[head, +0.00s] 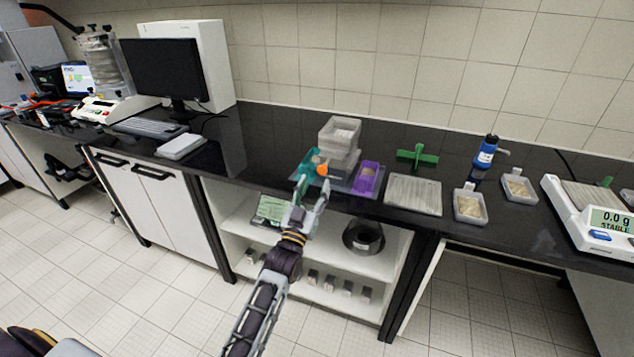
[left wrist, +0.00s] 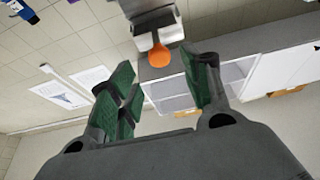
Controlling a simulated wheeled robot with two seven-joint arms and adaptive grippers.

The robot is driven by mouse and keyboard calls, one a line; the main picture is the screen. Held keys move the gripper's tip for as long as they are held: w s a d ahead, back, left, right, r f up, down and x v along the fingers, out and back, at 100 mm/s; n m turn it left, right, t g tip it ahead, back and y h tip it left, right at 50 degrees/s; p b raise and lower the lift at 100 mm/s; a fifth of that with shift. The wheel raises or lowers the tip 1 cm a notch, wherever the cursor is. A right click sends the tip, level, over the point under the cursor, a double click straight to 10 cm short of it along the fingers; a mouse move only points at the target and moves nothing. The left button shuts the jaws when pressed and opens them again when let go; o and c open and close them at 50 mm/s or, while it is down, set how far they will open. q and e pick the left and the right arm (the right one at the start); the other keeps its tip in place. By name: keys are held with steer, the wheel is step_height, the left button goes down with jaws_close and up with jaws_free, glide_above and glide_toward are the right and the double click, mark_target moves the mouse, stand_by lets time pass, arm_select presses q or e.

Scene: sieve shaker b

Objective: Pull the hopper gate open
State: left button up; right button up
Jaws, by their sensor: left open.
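The hopper (head: 341,135) is a pale, box-shaped unit standing near the middle of the counter's edge. An orange knob (head: 322,169), which looks like the gate's handle, sits low on its front. In the left wrist view the orange knob (left wrist: 159,55) hangs below a grey metal part of the hopper (left wrist: 152,20). My left gripper (head: 312,194) is in front of the hopper, open and empty. In the left wrist view the knob appears between the green finger pads of my left gripper (left wrist: 164,80), seemingly beyond the tips; contact cannot be told. My right gripper is not in view.
A teal bin (head: 308,166) and a purple bin (head: 368,178) flank the hopper's front. A white tray (head: 413,194), a green tool (head: 417,155), small dishes (head: 469,205) and a balance (head: 598,222) lie to the right. A monitor (head: 165,70) stands left. Open shelves lie below.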

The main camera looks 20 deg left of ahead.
arm_select(q)
steer(key=shift+v, duration=2.75)
steer(key=shift+f, duration=0.1)
steer(key=s+f+m+g, duration=0.1)
steer(key=s+f+g, duration=0.25)
steer(key=f, duration=1.25)
steer(key=s+f+g, duration=0.3)
steer(key=f+g, duration=0.1)
steer(key=f, duration=1.2)
steer(key=s+f+m+g, duration=0.1)
steer(key=s+f+g, duration=0.3)
steer(key=f, duration=1.2)
steer(key=s+a+f+g, duration=0.2)
steer(key=s+f, duration=0.6)
steer(key=s+a+f+g, duration=0.2)
steer(key=s+f+g, duration=0.1)
steer(key=s+f, duration=0.45)
steer(key=s+a+f+g, duration=0.2)
steer(key=s+a+f, duration=0.1)
steer(key=s, duration=0.7)
steer(key=s+a+f+g+y, duration=0.1)
steer(key=s+a+f+g, duration=0.1)
steer(key=s, duration=0.9)
step_height(320, 180, down, 3)
steer(key=shift+s+a+r+y+p, duration=0.1)
steer(key=shift+s+a+y+p, duration=0.2)
steer(key=shift+a, duration=0.6)
